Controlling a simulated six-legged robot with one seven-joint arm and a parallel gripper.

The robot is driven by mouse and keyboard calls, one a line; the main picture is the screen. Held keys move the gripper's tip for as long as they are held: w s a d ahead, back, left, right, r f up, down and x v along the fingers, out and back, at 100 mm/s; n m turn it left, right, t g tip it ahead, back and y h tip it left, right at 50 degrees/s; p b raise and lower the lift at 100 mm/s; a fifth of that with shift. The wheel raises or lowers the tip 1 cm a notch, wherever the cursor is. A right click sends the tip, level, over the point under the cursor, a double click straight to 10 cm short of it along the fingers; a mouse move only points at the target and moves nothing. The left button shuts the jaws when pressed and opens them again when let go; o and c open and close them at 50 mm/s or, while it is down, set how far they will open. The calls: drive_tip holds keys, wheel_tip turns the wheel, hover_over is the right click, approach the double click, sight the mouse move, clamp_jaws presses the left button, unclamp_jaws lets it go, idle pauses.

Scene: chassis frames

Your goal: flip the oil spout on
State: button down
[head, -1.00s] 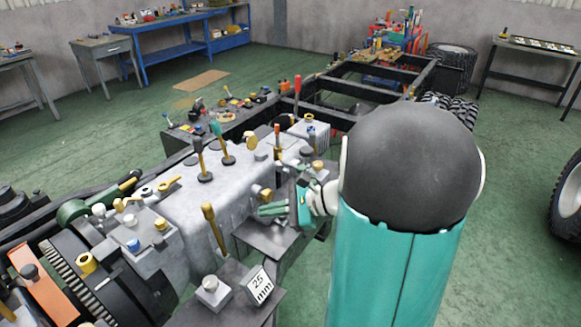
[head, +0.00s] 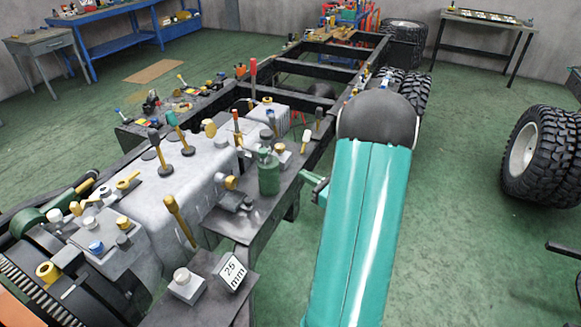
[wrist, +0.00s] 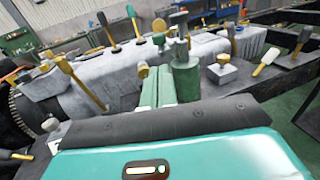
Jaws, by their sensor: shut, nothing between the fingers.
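A green oil can (head: 269,178) stands upright on the dark ledge beside the grey engine block. Its small top fitting, which looks like the spout, shows in the head view (head: 264,154); its setting is too small to tell. In the wrist view the can (wrist: 187,82) stands just right of and beyond my gripper's fingers. My gripper (wrist: 157,72) is shut and empty, its two green fingers side by side. In the head view only a small part of my gripper (head: 316,187) shows, right of the can and apart from it; my arm hides the rest.
The engine block (head: 190,180) carries several upright levers and knobs close to the can. A "25 mm" block (head: 232,271) is on the near ledge. Green floor (head: 470,220) to the right is clear up to the tyres (head: 540,155).

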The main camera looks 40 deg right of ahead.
sight(266, 154)
drive_tip(key=w, duration=0.9)
drive_tip(key=w+a, duration=0.1)
drive_tip(key=w, duration=0.3)
drive_tip(key=shift+w+a, duration=0.1)
drive_tip(key=shift+w, duration=0.05)
drive_tip(key=w+a, duration=0.3)
drive_tip(key=w, duration=0.6)
drive_tip(key=shift+a, duration=0.15)
drive_tip(key=shift+r, duration=0.15)
